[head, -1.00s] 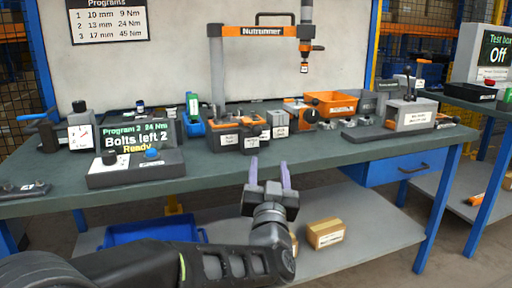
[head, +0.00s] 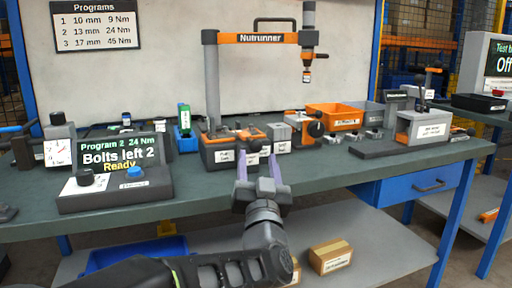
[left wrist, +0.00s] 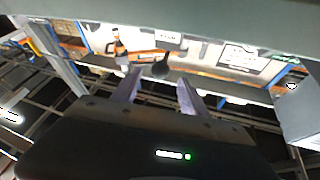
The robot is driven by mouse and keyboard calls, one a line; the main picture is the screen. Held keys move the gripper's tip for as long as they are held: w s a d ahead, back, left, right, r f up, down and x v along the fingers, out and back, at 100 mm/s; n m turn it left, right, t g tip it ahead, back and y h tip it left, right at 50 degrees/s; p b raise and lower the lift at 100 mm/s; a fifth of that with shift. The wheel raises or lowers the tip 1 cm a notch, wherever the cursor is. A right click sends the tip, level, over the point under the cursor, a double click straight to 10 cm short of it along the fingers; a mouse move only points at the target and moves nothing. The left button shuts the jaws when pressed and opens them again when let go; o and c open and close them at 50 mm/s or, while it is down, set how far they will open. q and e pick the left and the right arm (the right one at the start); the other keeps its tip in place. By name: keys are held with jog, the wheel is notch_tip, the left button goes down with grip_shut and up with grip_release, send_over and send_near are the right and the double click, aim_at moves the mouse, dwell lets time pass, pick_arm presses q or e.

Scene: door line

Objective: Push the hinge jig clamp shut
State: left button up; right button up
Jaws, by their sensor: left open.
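A grey jig block (head: 425,126) with a white label stands at the right end of the bench; the label is too small to read, but it looks like the hinge jig. A dark upright clamp lever (head: 428,82) with an orange piece at its top rises from it and appears raised. My right gripper is not in view.
The bench top (head: 330,168) has a clear front strip. A socket tray (head: 222,152) lies beyond my gripper, with the nutrunner (head: 262,38) above. A controller box (head: 115,185) is at left, an orange bin (head: 335,117) nearer the jig. A blue drawer (head: 415,187) hangs below.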

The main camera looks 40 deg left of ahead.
aim_at(256, 150)
pick_arm(q)
jog(key=x, duration=0.6)
jog(key=shift+b, duration=0.4)
jog(key=shift+c, duration=0.4)
grip_shut()
dwell(0.5)
